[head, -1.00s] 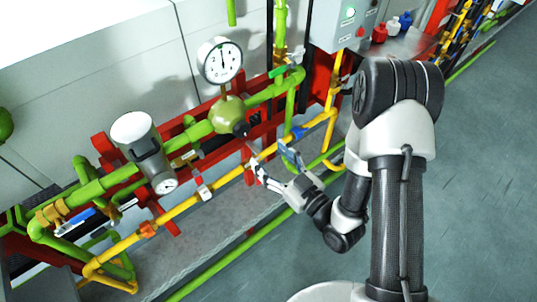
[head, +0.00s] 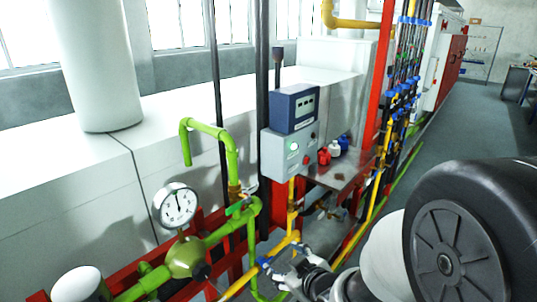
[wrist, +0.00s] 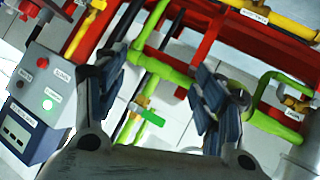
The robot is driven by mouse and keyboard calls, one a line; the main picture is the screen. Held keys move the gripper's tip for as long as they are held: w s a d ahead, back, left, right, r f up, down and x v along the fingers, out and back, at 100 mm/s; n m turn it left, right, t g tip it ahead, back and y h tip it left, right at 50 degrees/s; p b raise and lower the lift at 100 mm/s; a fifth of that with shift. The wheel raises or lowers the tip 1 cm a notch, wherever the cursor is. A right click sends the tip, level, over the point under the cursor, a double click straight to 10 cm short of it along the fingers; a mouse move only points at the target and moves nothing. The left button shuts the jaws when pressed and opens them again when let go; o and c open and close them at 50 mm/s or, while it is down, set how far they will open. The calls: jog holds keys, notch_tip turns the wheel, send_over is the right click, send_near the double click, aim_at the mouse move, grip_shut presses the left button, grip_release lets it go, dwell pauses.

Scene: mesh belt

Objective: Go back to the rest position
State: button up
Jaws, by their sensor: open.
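My gripper (wrist: 160,95) is open and empty in the wrist view, its two dark-padded fingers wide apart. Between and beyond the fingers are green pipes and a valve with a green handle (wrist: 150,117). In the head view my gripper (head: 277,262) is low in the frame, close to the yellow pipe (head: 238,284); I cannot tell whether it touches it. My own arm fills the lower right and hides part of the floor.
A grey control box (head: 288,150) with a lit green button stands behind the gripper. A round pressure gauge (head: 177,206) and green pipes (head: 232,160) are to its left. The floor aisle (head: 455,125) at right is clear.

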jog(key=s+d+r+m+g+h, duration=0.2)
jog(key=s+d+r+m+h, duration=0.25)
jog(key=s+d+r, duration=0.45)
jog(key=s+r+m+g, duration=0.2)
jog(key=s+m+g, duration=0.2)
jog(key=s, duration=1.3)
jog(key=shift+d, duration=0.3)
